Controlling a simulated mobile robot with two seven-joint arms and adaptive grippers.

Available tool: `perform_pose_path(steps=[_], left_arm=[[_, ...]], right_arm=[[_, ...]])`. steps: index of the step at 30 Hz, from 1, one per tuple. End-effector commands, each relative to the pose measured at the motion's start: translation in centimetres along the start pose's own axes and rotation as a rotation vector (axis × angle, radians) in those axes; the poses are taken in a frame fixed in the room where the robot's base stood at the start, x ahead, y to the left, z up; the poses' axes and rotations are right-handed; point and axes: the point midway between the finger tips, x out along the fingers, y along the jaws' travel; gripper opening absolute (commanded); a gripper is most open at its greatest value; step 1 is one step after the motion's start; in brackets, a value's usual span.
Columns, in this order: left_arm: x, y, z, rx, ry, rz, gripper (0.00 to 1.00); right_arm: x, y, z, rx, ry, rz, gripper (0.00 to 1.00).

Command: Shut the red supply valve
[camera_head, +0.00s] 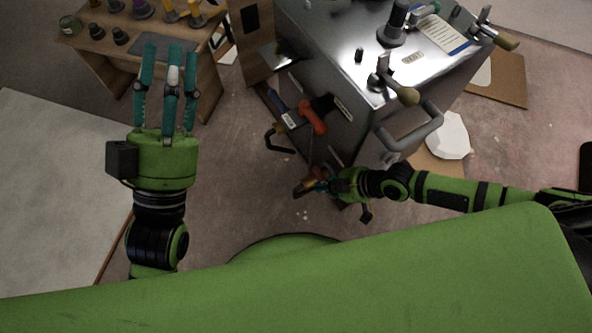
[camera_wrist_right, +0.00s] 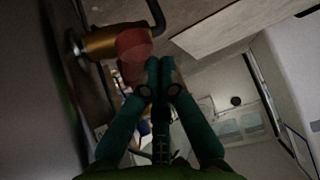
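A red lever handle (camera_head: 313,117) sticks out from the side of the metal cabinet, beside a blue handle (camera_head: 278,104). My right gripper (camera_head: 306,186) is low beside the cabinet, below the red handle in the picture, by a small orange-brown part. In the right wrist view its teal fingertips (camera_wrist_right: 160,66) are together, with nothing seen between them. Just left of them is a rounded red part on a brass-coloured body (camera_wrist_right: 103,42); I cannot tell whether they touch. My left gripper (camera_head: 168,60) has its fingers spread and empty, in front of the wooden bench.
The metal cabinet (camera_head: 330,50) carries fittings, a clipboard (camera_head: 442,32) and a grey grab handle (camera_head: 410,130). A black hooked part (camera_head: 279,139) juts out near the red handle. The wooden bench (camera_head: 88,66) holds several small fittings.

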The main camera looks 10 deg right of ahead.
Motion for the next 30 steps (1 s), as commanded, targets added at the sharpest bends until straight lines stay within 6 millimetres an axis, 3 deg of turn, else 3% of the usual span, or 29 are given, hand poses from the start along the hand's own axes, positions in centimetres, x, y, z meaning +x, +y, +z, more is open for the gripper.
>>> perform_pose_path(steps=[11, 24, 30], left_arm=[[0.0, 0.0, 0.1, 0.002, -0.001, 0.000, 0.40], [0.0, 0.0, 0.1, 0.001, -0.002, -0.001, 0.40], [0.0, 0.0, 0.1, 0.001, -0.002, -0.001, 0.40]], right_arm=[[-0.9, 0.5, 0.4, -0.003, -0.008, 0.008, 0.00], [-9.2, 0.1, 0.1, -0.004, -0.005, 0.003, 0.00], [-11.4, 0.0, 0.1, -0.002, -0.003, 0.001, 0.00]])
